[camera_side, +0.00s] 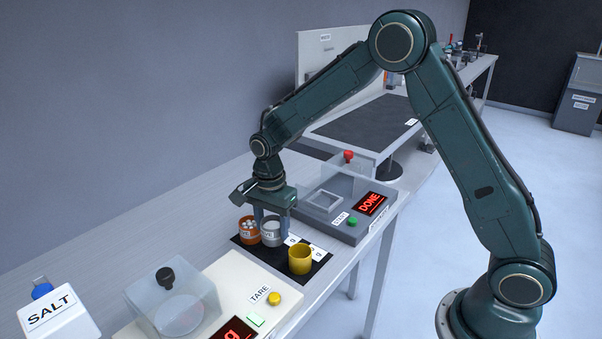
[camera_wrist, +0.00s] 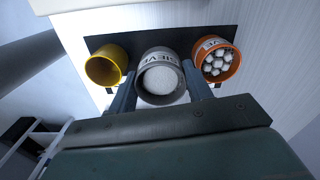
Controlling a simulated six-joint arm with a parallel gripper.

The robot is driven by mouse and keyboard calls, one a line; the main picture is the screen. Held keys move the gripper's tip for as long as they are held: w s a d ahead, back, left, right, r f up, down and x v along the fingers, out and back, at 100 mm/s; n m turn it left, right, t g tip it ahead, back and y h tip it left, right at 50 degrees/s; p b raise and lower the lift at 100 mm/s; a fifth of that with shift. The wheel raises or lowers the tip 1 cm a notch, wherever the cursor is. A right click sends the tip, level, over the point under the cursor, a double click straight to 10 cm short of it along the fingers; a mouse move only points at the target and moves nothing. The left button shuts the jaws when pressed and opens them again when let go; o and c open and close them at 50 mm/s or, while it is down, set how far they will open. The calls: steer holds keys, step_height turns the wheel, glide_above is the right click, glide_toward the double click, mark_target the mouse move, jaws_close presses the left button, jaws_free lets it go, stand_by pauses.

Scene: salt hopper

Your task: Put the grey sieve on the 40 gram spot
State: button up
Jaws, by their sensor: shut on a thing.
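The grey sieve (camera_side: 272,239) is in the side view on the dark mat (camera_side: 242,248), between an orange cup and a yellow cup. My gripper (camera_side: 272,226) points down and is shut on it, one finger on each side. In the wrist view the sieve (camera_wrist: 153,53) shows its SIEVE lettering and a white, grainy filling. My gripper fingers (camera_wrist: 162,88) flank it there too. I cannot tell whether its base touches the mat. White labels (camera_side: 291,240) lie on the mat, partly hidden, and I cannot read a 40 gram mark.
The orange cup (camera_side: 250,237) with several white balls and the empty-looking yellow cup (camera_side: 300,260) stand close on either side. A covered scale with a TARE label (camera_side: 260,295) is in front. A grey machine reading DONE (camera_side: 371,204) is behind. A SALT container (camera_side: 60,318) is at the left.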

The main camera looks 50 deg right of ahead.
mark_target(273, 236)
steer(key=shift+f, duration=1.9)
steer(key=shift+f, duration=0.1)
steer(key=o, duration=0.7)
step_height(273, 236, up, 12)
steer(key=shift+f, duration=0.1)
steer(key=shift+r, duration=0.25)
steer(key=shift+s+r, duration=0.1)
